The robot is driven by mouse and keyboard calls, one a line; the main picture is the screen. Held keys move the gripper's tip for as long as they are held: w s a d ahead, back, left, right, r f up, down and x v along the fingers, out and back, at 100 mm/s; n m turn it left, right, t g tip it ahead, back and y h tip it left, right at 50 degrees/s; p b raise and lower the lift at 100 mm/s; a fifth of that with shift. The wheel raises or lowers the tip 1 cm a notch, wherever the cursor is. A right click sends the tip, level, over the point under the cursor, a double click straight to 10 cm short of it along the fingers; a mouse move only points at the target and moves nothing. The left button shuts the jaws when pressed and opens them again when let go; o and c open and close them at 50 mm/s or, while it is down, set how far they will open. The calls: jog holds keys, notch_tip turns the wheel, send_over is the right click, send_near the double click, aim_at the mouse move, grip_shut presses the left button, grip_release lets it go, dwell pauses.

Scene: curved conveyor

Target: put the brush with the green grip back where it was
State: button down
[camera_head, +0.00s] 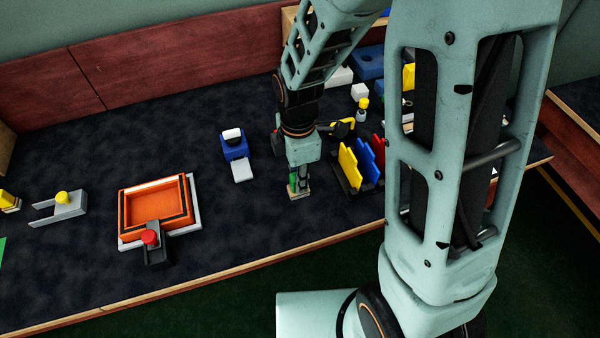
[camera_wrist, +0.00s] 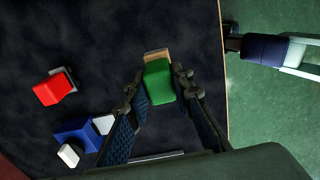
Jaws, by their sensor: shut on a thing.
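The brush with the green grip (camera_wrist: 159,82) is between the fingers of my gripper (camera_wrist: 157,88) in the wrist view, with the fingers against its sides. A tan wooden part (camera_wrist: 157,55) shows beyond the green grip. In the head view my gripper (camera_head: 301,180) points down over the dark tabletop near its front edge. The green grip (camera_head: 293,182) shows partly behind the fingers, with the tan end (camera_head: 298,195) low at the table surface. I cannot tell whether it touches the table.
A rack with yellow, blue and red plates (camera_head: 349,167) stands close to the right of my gripper. A blue block with a white roll (camera_head: 233,144) stands to the left. An orange tray (camera_head: 155,199) with a red knob (camera_head: 149,237) sits farther left. Dark tabletop between is clear.

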jog(key=shift+w+d+f+b, duration=0.25)
jog(key=shift+w+f+b, duration=0.1)
jog(key=shift+w+f, duration=0.3)
jog(key=shift+w+f+b, duration=0.1)
jog(key=shift+f+b, duration=1.2)
jog(key=shift+f, duration=0.5)
jog(key=shift+f, duration=0.1)
jog(key=c, duration=1.7)
grip_release()
notch_tip(320, 180, up, 12)
jog(key=shift+r+p, duration=0.15)
jog(key=shift+p, duration=0.65)
jog(key=shift+w, duration=0.1)
